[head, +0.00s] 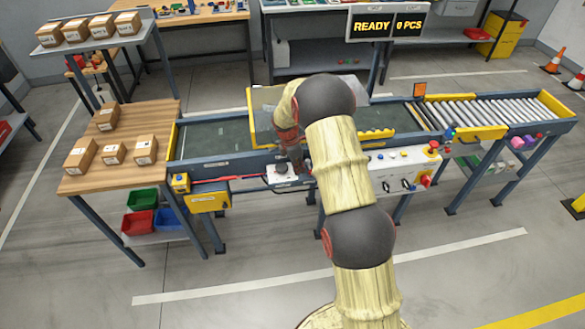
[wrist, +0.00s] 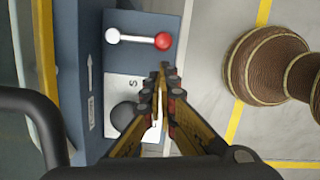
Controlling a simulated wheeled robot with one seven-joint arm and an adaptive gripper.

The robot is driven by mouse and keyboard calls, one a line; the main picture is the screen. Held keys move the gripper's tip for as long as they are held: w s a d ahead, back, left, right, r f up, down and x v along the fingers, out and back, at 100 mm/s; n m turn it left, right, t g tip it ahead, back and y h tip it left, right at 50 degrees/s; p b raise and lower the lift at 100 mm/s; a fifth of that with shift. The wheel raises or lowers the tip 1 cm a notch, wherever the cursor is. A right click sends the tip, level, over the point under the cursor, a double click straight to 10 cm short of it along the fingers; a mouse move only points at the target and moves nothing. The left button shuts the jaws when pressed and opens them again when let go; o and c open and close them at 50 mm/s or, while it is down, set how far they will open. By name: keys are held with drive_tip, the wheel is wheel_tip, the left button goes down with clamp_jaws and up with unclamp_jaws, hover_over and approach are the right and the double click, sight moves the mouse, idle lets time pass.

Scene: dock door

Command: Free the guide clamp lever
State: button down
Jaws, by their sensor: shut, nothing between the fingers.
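In the wrist view a lever with a white arm and a red ball knob (wrist: 162,41) lies across a blue-grey plate, its white round end (wrist: 112,36) at the left. I take it for the guide clamp lever. My gripper (wrist: 164,70) is shut and empty, its tips just below the red knob in the picture; I cannot tell whether they touch it. In the head view my gripper (head: 296,168) is at the conveyor's front rail, mostly hidden by my arm. The lever is not clear there.
A black round knob (wrist: 123,115) on a white plate is left of my fingers. The conveyor (head: 215,137) runs behind my arm, with a control panel (head: 405,170) at right. Cartons (head: 114,153) stand on a wooden table at left. The floor in front is clear.

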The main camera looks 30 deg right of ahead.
drive_tip(key=shift+s+d+f, duration=0.1)
drive_tip(key=shift+d+f, duration=0.2)
drive_tip(key=shift+d, duration=0.2)
